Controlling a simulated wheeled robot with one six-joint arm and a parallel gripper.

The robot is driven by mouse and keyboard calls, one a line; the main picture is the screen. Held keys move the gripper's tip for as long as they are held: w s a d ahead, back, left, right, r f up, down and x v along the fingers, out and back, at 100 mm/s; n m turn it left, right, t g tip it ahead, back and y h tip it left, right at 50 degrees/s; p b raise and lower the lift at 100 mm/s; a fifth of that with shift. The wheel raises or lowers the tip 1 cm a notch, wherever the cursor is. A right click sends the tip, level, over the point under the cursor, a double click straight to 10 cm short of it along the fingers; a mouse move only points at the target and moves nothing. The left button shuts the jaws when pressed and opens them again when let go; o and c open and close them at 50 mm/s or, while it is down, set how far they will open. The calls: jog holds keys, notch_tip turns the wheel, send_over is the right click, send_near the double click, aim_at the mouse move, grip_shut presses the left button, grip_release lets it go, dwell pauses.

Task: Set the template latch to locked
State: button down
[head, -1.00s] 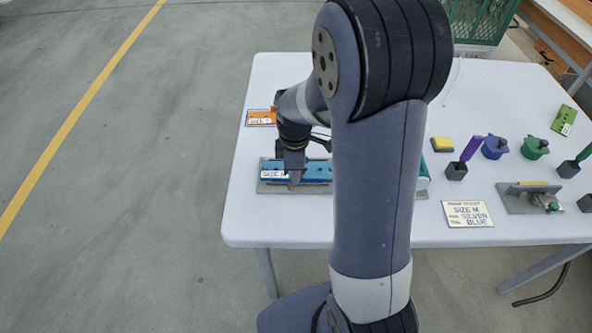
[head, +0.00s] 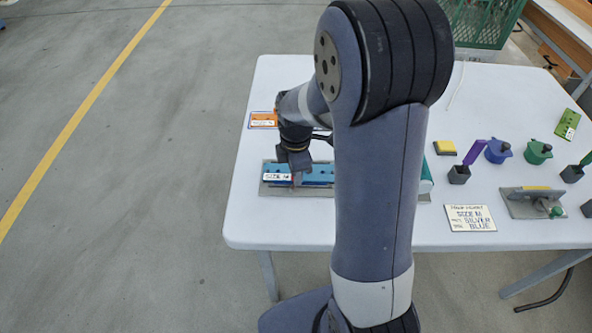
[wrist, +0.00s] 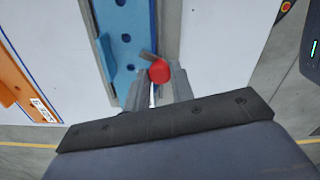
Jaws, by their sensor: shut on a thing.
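The blue SIZE M template (head: 320,172) lies in a grey holder (head: 268,188) at the table's front left. In the wrist view the blue template (wrist: 127,45) runs away from my gripper, with a row of holes. The latch's red knob (wrist: 159,71) sits at the near end of the template, with a short grey lever (wrist: 148,56) beside it. My gripper (wrist: 158,82) is shut on the red knob, one finger on each side. In the head view my gripper (head: 296,168) is low over the template's left part, and my arm hides the template's right end.
An orange template (head: 262,120) lies behind the holder. A sign card (head: 469,218) reads SIZE M, SILVER, BLUE. The table's front left is clear.

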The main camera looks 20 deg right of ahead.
jog(key=c, duration=1.2)
grip_release()
jog(key=shift+r, duration=0.1)
notch_tip(320, 180, up, 11)
jog(key=shift+f, duration=0.2)
notch_tip(320, 180, down, 11)
jog(key=shift+r, duration=0.1)
